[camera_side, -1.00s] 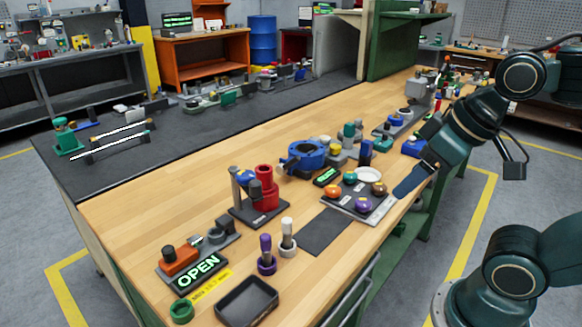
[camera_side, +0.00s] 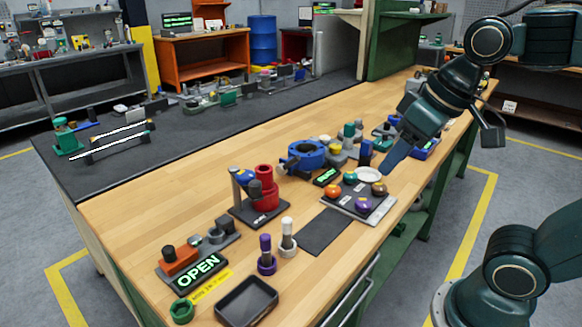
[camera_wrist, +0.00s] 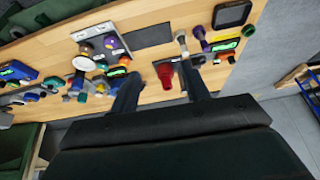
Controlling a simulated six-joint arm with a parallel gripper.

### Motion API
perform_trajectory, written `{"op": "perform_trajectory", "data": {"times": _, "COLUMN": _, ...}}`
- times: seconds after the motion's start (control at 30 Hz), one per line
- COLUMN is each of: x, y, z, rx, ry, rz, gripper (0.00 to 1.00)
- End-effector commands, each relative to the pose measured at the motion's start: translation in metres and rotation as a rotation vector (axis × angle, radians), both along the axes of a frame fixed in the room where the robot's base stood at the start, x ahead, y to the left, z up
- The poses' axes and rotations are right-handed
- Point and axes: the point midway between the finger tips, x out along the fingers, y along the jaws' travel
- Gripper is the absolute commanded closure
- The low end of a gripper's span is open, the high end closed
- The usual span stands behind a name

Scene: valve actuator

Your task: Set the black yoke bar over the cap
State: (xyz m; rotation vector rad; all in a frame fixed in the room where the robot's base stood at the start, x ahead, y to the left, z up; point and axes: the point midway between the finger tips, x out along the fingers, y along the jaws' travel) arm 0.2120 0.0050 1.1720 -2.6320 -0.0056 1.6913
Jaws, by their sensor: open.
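A red stepped cylinder (camera_side: 265,183) stands on a black base plate near the bench middle, beside a grey post (camera_side: 236,188); a dark round piece is in front of it. The red cylinder also shows in the wrist view (camera_wrist: 166,76). I cannot tell for sure which part is the black yoke bar or which is the cap. My gripper (camera_side: 384,164) is above the right side of the bench, behind the board of coloured knobs. In the wrist view my gripper (camera_wrist: 160,72) has its two dark fingers apart, with nothing held between them.
The knob board (camera_side: 362,199), blue ring housing (camera_side: 303,156), dark mat (camera_side: 325,231), black tray (camera_side: 247,301), green OPEN sign (camera_side: 199,271) and purple and white pegs (camera_side: 266,252) crowd the bench. Bare wood (camera_side: 130,215) lies to the left.

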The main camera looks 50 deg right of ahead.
Motion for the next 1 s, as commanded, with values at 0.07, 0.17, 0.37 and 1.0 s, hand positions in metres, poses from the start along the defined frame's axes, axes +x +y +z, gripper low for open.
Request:
{"op": "perform_trajectory", "data": {"times": 0.07, "x": 0.016, "y": 0.003, "z": 0.009, "rx": 0.004, "ry": 0.028, "rz": 0.000, "gripper": 0.54}}
{"op": "perform_trajectory", "data": {"times": 0.17, "x": 0.035, "y": 0.007, "z": 0.020, "rx": 0.009, "ry": 0.062, "rz": -0.002, "gripper": 0.54}}
{"op": "perform_trajectory", "data": {"times": 0.37, "x": 0.076, "y": 0.016, "z": 0.036, "rx": 0.016, "ry": 0.131, "rz": -0.008, "gripper": 0.54}}
{"op": "perform_trajectory", "data": {"times": 1.0, "x": 0.208, "y": 0.061, "z": 0.036, "rx": 0.012, "ry": 0.347, "rz": -0.033, "gripper": 0.54}}
